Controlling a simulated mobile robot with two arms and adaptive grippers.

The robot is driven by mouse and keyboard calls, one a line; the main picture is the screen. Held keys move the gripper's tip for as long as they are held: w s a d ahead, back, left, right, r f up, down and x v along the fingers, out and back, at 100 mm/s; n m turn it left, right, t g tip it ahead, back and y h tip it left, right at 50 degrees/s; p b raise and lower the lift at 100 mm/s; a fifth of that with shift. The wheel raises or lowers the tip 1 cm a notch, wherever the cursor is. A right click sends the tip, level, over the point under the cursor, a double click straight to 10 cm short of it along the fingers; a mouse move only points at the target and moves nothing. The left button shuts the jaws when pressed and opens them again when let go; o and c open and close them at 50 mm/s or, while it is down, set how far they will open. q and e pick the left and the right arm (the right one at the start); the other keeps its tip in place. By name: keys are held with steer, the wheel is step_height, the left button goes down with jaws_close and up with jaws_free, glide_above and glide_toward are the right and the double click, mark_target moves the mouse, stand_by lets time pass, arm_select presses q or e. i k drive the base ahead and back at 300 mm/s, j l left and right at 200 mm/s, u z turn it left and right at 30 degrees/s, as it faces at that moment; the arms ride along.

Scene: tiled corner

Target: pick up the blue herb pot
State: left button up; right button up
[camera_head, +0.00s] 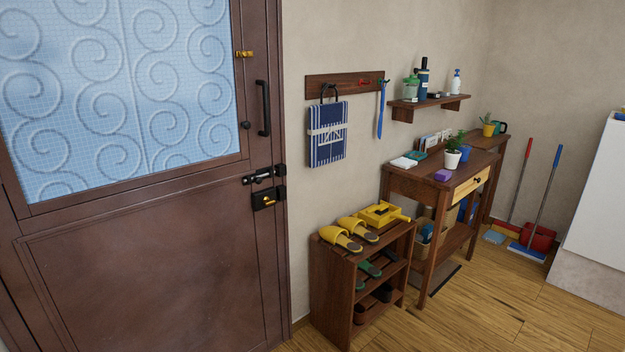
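The blue herb pot (466,153) stands on the dark wooden side table (408,181), far off in the right half of the view. It is small, and a white pot (452,160) with a leafy green plant stands just in front of it to the left, partly covering it. Green leaves rise above the two pots, and I cannot tell clearly which belong to which. Neither of my grippers is in view.
A purple block (442,175) lies near the table's front edge. A yellow pot (489,130) stands further back. A shoe rack (333,277) with yellow slippers stands left of the table. The brown door (160,255) fills the left. Wooden floor (490,310) is clear in front.

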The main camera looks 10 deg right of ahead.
mark_target(466, 150)
steer(key=i+l+z, duration=0.3)
steer(key=i+z, duration=0.15)
steer(key=i+l+z, duration=0.1)
steer(key=i+z, duration=0.35)
steer(key=i, duration=0.15)
steer(key=i+j+z, duration=0.1)
steer(key=i+z, duration=0.35)
steer(key=i+j+z, duration=0.3)
steer(key=i+z, duration=0.15)
steer(key=i, duration=0.15)
